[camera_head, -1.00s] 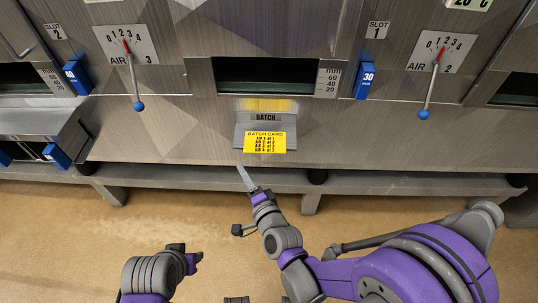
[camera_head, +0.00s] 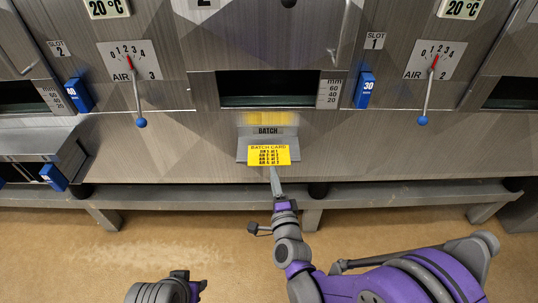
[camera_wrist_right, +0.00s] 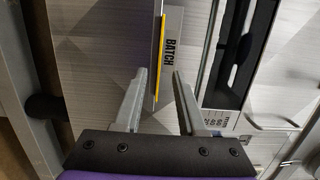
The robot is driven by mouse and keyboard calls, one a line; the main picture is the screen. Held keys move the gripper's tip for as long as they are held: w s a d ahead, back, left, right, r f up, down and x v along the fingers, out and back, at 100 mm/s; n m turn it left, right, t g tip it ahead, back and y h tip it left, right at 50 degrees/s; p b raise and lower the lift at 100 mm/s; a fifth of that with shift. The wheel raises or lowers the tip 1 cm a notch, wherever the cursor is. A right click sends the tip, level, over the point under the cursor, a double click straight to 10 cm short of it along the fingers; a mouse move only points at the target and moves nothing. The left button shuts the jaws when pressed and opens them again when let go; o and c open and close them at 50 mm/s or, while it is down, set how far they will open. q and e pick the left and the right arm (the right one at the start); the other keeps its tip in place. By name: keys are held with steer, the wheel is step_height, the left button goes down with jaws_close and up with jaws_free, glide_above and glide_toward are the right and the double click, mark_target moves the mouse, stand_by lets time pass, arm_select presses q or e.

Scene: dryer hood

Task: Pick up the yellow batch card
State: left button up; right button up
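The yellow batch card (camera_head: 269,155) rests tilted in a grey holder marked BATCH (camera_head: 285,131) on the front of the metal machine. In the right wrist view the card (camera_wrist_right: 159,60) shows edge-on as a thin yellow strip. My right gripper (camera_head: 275,171) is just below the card's lower edge. In the right wrist view its two fingers (camera_wrist_right: 159,78) are open, apart on either side of the card's line, with a gap to each side. My left gripper (camera_head: 198,287) is low in the head view, away from the card; its fingers are too unclear to read.
Above the holder is a dark slot opening (camera_head: 266,88) with a mm scale and a blue 30 block (camera_head: 364,91). AIR levers with blue knobs (camera_head: 423,120) stick out on both sides. A metal rail (camera_head: 400,195) runs below; the floor in front is clear.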

mark_target(269, 155)
steer(key=w, duration=0.4)
steer(key=shift+w+a, duration=0.15)
steer(key=shift+a, duration=0.2)
jaws_close()
stand_by(1.0)
